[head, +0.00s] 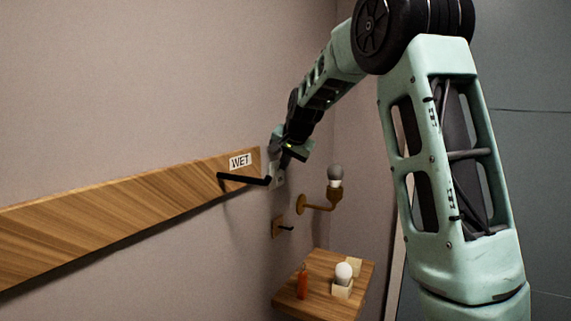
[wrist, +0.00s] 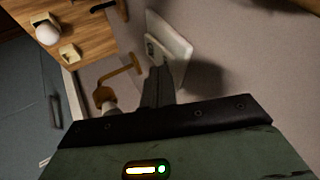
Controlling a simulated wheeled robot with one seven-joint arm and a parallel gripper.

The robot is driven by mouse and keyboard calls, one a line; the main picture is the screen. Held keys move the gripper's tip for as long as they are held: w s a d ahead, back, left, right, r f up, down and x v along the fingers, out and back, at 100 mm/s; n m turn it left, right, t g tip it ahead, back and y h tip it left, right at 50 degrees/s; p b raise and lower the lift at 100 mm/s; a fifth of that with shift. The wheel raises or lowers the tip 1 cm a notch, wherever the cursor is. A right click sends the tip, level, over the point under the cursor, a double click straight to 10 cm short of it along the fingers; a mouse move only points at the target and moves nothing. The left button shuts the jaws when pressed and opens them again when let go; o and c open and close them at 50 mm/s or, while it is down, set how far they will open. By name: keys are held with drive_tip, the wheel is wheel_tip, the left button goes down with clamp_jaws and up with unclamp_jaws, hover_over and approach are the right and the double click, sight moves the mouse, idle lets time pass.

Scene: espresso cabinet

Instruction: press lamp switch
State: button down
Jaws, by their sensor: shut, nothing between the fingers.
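The lamp switch is a pale plate on the wall. It shows in the wrist view (wrist: 178,38) with a small rocker near its left end, and partly behind my gripper in the head view (head: 279,178). My gripper (head: 284,163) is shut and empty, close to the plate. In the wrist view its fingers (wrist: 158,72) point at the plate and overlap its near edge; I cannot tell whether they touch it. The wall lamp, a brass bracket (head: 318,207) with an unlit grey bulb (head: 335,172), is to the right and below; its bracket also shows in the wrist view (wrist: 122,76).
A wooden rail (head: 130,215) with a WET label (head: 240,161) and a black peg (head: 243,179) is left of the switch.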

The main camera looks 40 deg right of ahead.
drive_tip(key=shift+r, duration=0.55)
drive_tip(key=b+v, duration=0.3)
drive_tip(key=v, duration=1.4)
drive_tip(key=shift+r, duration=0.15)
drive_tip(key=shift+s, duration=0.1)
